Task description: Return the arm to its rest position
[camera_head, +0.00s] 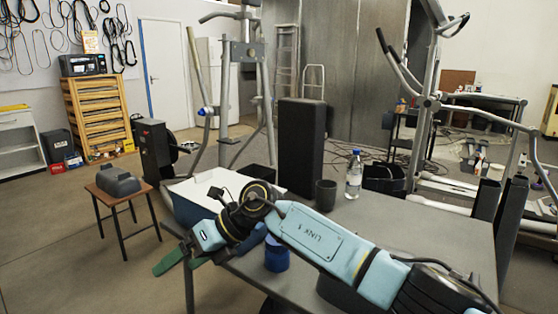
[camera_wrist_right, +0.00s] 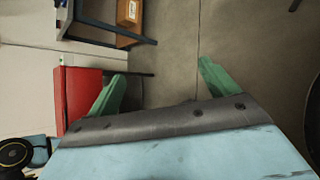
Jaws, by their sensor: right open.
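My right arm reaches in from the lower right of the head view, over the grey table (camera_head: 420,225). It bends at the elbow, and its wrist is past the table's left edge. My right gripper (camera_head: 178,262) points to the lower left, with its green fingers over the floor. In the right wrist view the gripper (camera_wrist_right: 163,85) is open, its two green fingers wide apart with nothing between them. My left gripper is not in view.
A blue bin with a white top (camera_head: 205,190), a tall black box (camera_head: 301,148), a dark cup (camera_head: 326,194), a bottle (camera_head: 354,175) and a blue tub (camera_head: 277,256) stand on the table near my arm. A small stool (camera_head: 122,196) stands left. A red object (camera_wrist_right: 82,92) shows beside one finger.

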